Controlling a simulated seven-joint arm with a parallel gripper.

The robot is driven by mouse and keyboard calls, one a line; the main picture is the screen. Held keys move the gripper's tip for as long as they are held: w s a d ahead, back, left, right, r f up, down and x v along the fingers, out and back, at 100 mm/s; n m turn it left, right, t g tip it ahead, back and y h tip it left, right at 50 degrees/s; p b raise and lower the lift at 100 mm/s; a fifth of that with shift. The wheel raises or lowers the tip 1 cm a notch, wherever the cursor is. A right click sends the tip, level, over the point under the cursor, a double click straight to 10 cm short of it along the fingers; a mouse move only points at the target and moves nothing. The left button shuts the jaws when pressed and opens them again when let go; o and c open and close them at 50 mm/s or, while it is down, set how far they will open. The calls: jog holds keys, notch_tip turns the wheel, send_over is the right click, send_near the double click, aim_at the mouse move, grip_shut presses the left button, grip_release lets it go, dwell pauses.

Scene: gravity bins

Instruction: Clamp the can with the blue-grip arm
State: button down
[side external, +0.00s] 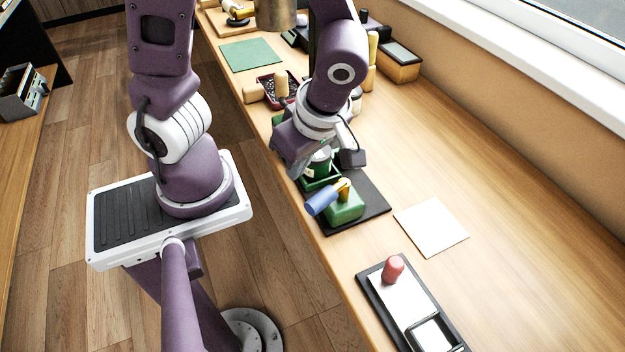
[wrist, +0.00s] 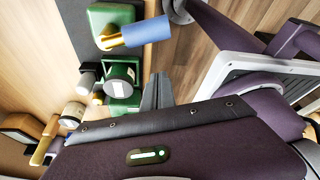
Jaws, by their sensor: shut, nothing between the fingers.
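The blue-grip arm is a brass-coloured lever with a blue grip (side external: 321,201) on a green block (side external: 346,210); the blue grip also shows in the wrist view (wrist: 149,30), sticking out sideways. A green can (side external: 319,164) with a pale label stands beside the block at a green fixture (side external: 312,184). My gripper (wrist: 157,92) is shut and empty, beside the can and apart from the blue grip. My wrist hides part of the can in the side view.
The fixture stands on a dark board (side external: 371,197) near the table edge. A white sheet (side external: 431,226) and a black tray (side external: 373,291) with a red cylinder (side external: 393,268) lie towards the camera. Several containers crowd the far end. The table's right side is clear.

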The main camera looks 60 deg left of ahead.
aim_at(325, 203)
jog(key=shift+w+d+f, duration=0.2)
jog(key=shift+d+f, duration=0.05)
jog(key=shift+d, duration=0.3)
jog(key=shift+w+d+f, duration=0.2)
jog(key=shift+d, duration=0.4)
jog(key=shift+w+d+f, duration=0.2)
jog(key=shift+d+f, duration=0.05)
jog(key=shift+d, duration=0.3)
jog(key=shift+d+n, duration=0.4)
jog(key=shift+n, duration=0.3)
jog(key=shift+w+d+n+g, duration=0.15)
jog(key=shift+d+n+g, duration=0.3)
jog(key=shift+n, duration=0.35)
jog(key=shift+w+d, duration=0.25)
jog(key=shift+d, duration=0.45)
jog(key=shift+w+d+n+h, duration=0.3)
jog(key=shift+n+h, duration=0.1)
jog(key=shift+n, duration=0.3)
jog(key=shift+w+d, duration=0.4)
jog(key=shift+d, duration=0.1)
jog(key=shift+w+d, duration=0.15)
jog(key=shift+w, duration=0.05)
